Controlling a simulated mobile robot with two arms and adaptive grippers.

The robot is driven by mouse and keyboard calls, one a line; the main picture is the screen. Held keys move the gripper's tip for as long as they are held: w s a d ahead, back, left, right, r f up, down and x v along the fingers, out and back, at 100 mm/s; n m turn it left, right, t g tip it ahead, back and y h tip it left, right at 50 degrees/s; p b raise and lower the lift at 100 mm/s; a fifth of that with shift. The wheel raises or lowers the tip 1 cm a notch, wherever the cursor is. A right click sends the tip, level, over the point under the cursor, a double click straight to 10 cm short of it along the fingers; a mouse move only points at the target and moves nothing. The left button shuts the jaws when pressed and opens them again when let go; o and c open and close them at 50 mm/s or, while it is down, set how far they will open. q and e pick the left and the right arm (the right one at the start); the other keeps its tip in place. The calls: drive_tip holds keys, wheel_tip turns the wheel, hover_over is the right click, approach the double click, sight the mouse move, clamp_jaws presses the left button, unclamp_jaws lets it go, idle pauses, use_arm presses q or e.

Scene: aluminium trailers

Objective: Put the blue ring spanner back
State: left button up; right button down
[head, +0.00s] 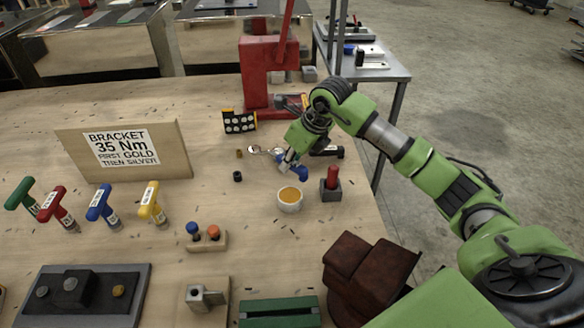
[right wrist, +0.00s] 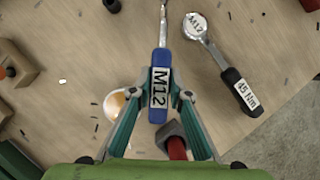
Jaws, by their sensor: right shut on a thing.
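The blue ring spanner (right wrist: 161,60) has a blue handle with a white M12 label, and its silver shaft points away from me in the right wrist view. In the head view its blue handle (head: 298,171) shows just under my right gripper (head: 288,160). My right gripper (right wrist: 160,97) is shut on the handle, a finger on each side of it. The ring end is cut off in the right wrist view. I cannot tell whether the spanner touches the bench. My left gripper is not in view.
A black-handled torque tool (right wrist: 240,90) marked 45 Nm lies right of the spanner. A white cup (head: 289,200) and a red-handled tool in a grey block (head: 331,184) stand close in front. A red press (head: 262,75) stands behind. Coloured T-handles (head: 101,206) are at left.

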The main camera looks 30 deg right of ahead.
sight(292, 182)
drive_tip(key=shift+w+d+f, duration=0.15)
drive_tip(key=shift+d+f, duration=0.1)
drive_tip(key=shift+f, duration=0.1)
wheel_tip(292, 182, down, 2)
drive_tip(key=shift+d+f+p, duration=0.1)
drive_tip(key=shift+f+p, duration=0.05)
drive_tip(key=shift+p, duration=0.65)
drive_tip(key=shift+f, duration=0.5)
drive_tip(key=c, duration=1.9)
unclamp_jaws()
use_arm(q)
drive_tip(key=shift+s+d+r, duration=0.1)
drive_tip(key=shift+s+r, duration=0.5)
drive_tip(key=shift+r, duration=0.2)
use_arm(e)
drive_tip(key=b+v, duration=0.2)
drive_tip(key=v, duration=0.9)
drive_tip(key=shift+w, duration=0.1)
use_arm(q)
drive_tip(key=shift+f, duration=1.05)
use_arm(e)
drive_tip(key=shift+s+r, duration=0.25)
drive_tip(key=shift+r, duration=0.25)
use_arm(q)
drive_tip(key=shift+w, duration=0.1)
